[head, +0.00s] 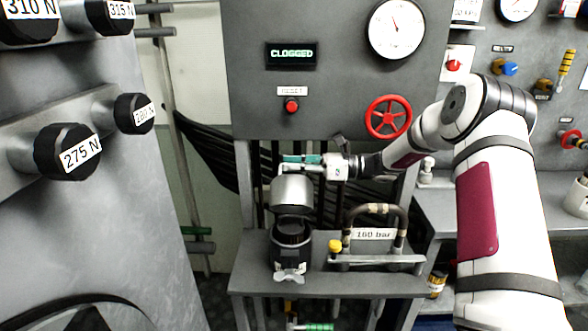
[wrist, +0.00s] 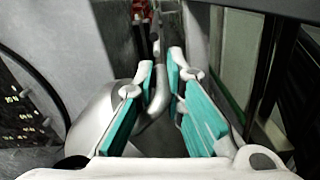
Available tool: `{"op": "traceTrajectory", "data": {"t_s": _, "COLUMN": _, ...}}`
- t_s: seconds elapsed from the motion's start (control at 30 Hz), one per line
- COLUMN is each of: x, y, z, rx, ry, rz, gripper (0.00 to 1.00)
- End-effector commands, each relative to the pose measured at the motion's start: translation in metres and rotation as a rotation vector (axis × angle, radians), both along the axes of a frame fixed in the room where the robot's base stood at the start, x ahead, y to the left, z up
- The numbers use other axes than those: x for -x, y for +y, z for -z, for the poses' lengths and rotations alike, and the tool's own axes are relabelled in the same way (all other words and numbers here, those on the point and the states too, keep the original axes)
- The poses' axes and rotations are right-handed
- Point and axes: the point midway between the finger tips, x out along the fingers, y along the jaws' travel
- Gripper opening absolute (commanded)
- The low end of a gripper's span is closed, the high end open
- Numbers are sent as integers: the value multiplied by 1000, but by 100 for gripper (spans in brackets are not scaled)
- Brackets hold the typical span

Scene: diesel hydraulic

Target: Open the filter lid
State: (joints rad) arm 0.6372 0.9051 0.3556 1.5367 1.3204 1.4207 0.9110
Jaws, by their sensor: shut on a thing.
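The filter is a dark canister (head: 291,257) on the grey bench, with a silver clamp at its front. Its silver, domed lid (head: 293,192) is raised above the canister, and the dark canister top shows below it. My gripper (head: 301,159) is at the top of the lid, coming in from the right. In the wrist view the teal finger pads (wrist: 162,85) are on either side of a grey bent bar (wrist: 153,132), which looks like the lid's handle. The silver dome of the lid (wrist: 95,120) is left of the fingers. The exact contact is partly hidden.
A hose-like loop with a "160 bar" label (head: 374,234) and a yellow knob (head: 335,246) stand right of the filter. Behind are a "CLOGGED" display (head: 292,54), a red reset button (head: 291,106) and a red handwheel (head: 388,117). Dark hoses run behind the lid.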

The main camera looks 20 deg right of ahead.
Motion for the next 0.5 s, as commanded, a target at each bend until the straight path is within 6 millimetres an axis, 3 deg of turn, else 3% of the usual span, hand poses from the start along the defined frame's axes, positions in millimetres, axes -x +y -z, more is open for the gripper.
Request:
{"op": "traceTrajectory", "data": {"t_s": 0.03, "x": -2, "y": 2, "z": 1, "rx": 4, "ry": -4, "rz": 2, "gripper": 0}}
{"op": "traceTrajectory", "data": {"t_s": 0.07, "x": -2, "y": 2, "z": 1, "rx": 4, "ry": -4, "rz": 2, "gripper": 13}}
{"op": "traceTrajectory", "data": {"t_s": 0.13, "x": -1, "y": 2, "z": 1, "rx": 4, "ry": -4, "rz": 2, "gripper": 29}}
{"op": "traceTrajectory", "data": {"t_s": 0.5, "x": 0, "y": 1, "z": 1, "rx": 1, "ry": 0, "rz": -1, "gripper": 30}}
